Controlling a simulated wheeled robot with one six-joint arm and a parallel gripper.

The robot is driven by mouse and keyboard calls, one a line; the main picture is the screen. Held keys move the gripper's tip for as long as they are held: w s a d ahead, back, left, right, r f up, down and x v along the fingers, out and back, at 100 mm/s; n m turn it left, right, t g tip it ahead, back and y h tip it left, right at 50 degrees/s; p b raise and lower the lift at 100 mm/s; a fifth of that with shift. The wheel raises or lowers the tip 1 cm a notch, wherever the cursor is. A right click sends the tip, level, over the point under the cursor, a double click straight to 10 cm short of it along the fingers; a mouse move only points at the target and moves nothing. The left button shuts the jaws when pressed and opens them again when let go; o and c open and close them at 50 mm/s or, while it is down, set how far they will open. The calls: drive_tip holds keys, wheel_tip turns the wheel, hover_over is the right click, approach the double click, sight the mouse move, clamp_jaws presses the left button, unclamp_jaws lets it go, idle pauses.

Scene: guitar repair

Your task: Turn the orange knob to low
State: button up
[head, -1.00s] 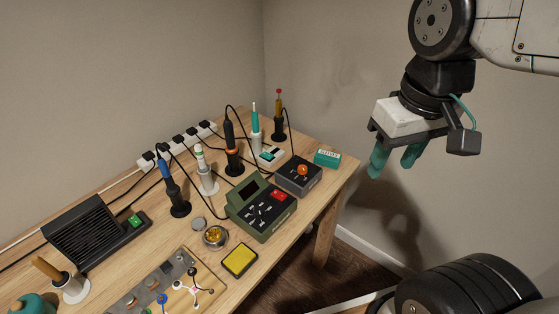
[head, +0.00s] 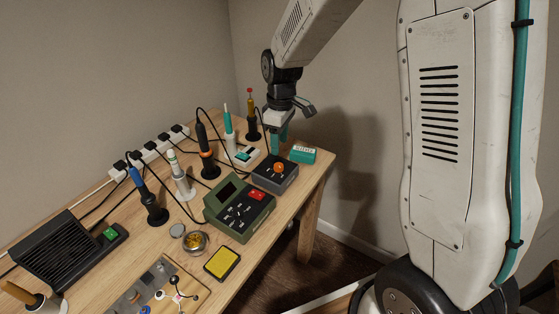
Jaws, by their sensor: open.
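The orange knob (head: 278,168) sits on top of a dark grey box (head: 276,181) near the far right end of the workbench. Its pointer and the low mark are too small to read. My gripper (head: 279,143) hangs fingers-down just behind and above the box, with teal fingertips. It is open, and I see nothing between the fingers. The fingertips look close to the knob's far side; whether they touch the box cannot be told.
A teal box (head: 302,154) lies right of the knob box. A green station (head: 240,206) with a red switch stands in front-left. Several soldering irons in stands, such as the red-tipped one (head: 251,112), rise behind and left. A yellow sponge (head: 221,262) lies at the front edge.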

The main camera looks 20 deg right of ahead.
sight(279, 165)
wheel_tip(279, 165, down, 8)
drive_tip(key=shift+s+a+r, duration=0.15)
idle(0.3)
drive_tip(key=c, duration=1)
